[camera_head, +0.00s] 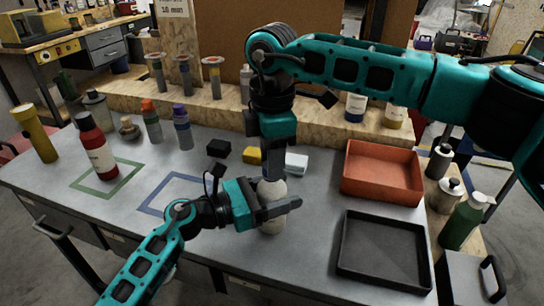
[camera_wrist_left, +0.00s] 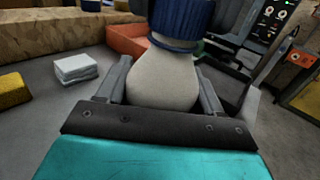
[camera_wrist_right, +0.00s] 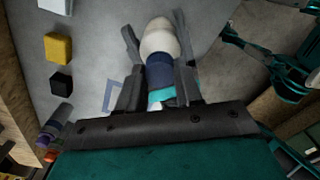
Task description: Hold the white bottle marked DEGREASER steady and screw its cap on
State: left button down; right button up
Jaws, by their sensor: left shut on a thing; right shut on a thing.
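The white bottle (camera_head: 272,222) stands upright on the grey bench top, and its pale body also shows in the left wrist view (camera_wrist_left: 163,80). My left gripper (camera_head: 275,203) is shut around the bottle's body from the left. A dark blue cap (camera_wrist_left: 184,18) is at the bottle's neck, and it also shows in the right wrist view (camera_wrist_right: 159,72). My right gripper (camera_head: 272,166) comes down from above and is shut on the cap. How far the cap is threaded cannot be told. The DEGREASER marking is not visible.
An orange tray (camera_head: 383,188) and a black tray (camera_head: 345,262) lie to the right. A red bottle (camera_head: 95,148) stands at the green square, left. The blue square (camera_head: 150,209) looks bare.

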jog(key=m, duration=0.3)
jog(key=shift+a, duration=0.1)
jog(key=m, duration=0.2)
jog(key=shift+s+a+m, duration=0.15)
jog(key=shift+a+m, duration=0.1)
jog(key=shift+m, duration=0.05)
jog(key=shift+d+m, duration=0.25)
jog(key=shift+m, duration=0.55)
jog(key=o, duration=1)
jog(key=shift+r, duration=0.1)
jog(key=shift+d+r, duration=0.1)
jog(key=shift+r, duration=2.05)
